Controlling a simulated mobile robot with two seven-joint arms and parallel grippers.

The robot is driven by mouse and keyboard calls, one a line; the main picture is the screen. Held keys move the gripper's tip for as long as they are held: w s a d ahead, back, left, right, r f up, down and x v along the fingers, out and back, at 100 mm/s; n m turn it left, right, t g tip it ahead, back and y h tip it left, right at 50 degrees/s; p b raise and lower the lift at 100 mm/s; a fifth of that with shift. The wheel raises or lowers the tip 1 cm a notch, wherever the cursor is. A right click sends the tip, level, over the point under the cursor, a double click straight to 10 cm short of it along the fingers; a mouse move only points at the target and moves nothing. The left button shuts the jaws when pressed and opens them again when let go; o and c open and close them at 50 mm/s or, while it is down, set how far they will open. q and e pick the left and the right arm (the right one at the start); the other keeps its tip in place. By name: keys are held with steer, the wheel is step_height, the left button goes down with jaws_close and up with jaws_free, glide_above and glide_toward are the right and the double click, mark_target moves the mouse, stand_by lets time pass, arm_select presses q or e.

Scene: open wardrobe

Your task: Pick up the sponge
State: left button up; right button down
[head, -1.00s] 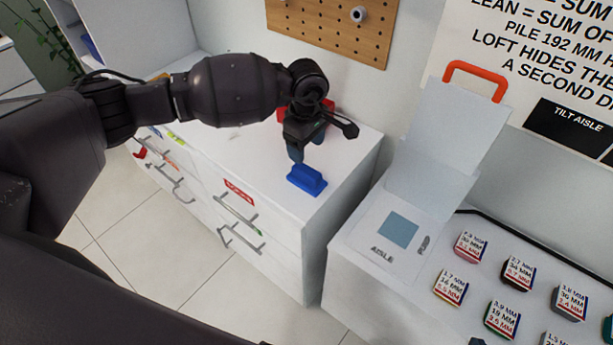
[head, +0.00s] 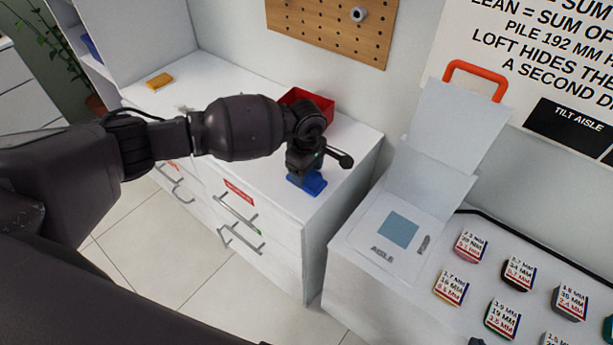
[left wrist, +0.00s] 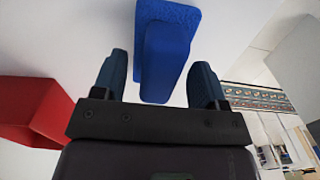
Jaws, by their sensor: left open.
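The blue sponge (head: 307,186), a flat block with a raised ridge, lies on the white cabinet top near its front right corner. My left gripper (head: 305,170) is right above it, pointing down, and hides part of it. In the left wrist view the sponge's ridge (left wrist: 166,62) stands between the two open fingers, with a gap on each side. The fingers do not look closed on it. My right gripper is not in view.
A red open box (head: 318,104) stands behind the gripper on the cabinet (head: 352,150). A yellow block (head: 159,81) lies at the back left. A white stand with an orange handle (head: 476,72) and several labelled blocks are to the right.

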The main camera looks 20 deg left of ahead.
arm_select(q)
steer(key=c, duration=1.1)
step_height(320, 180, up, 20)
steer(key=shift+r, duration=0.1)
